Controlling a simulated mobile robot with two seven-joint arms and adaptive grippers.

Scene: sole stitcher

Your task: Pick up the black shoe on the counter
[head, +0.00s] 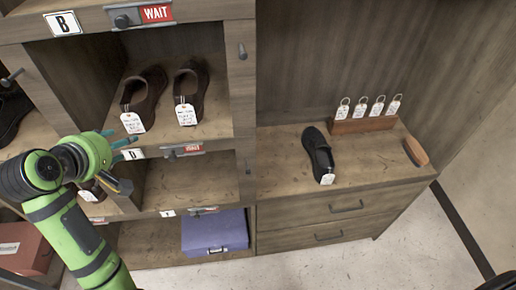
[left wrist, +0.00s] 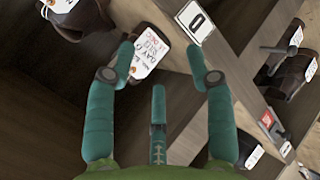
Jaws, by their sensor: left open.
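The black shoe (head: 319,152) lies on the wooden counter (head: 280,178) to the right of the shelves, with a white tag at its near end. My left gripper (head: 133,146) is in front of the shelves at the left, well apart from the black shoe. In the left wrist view the left gripper (left wrist: 165,75) shows spread teal fingers with nothing between them. Past the fingers are a white paper tag (left wrist: 148,55) and the shelf's D plate. I cannot make out the black shoe on the counter in the left wrist view. My right gripper is not in view.
Brown shoes (head: 190,86) with tags stand in the upper cubby. A purple box (head: 215,232) sits on the bottom shelf. On the counter are a wooden tag holder (head: 363,125) and a brush (head: 416,152). The counter's front left is clear.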

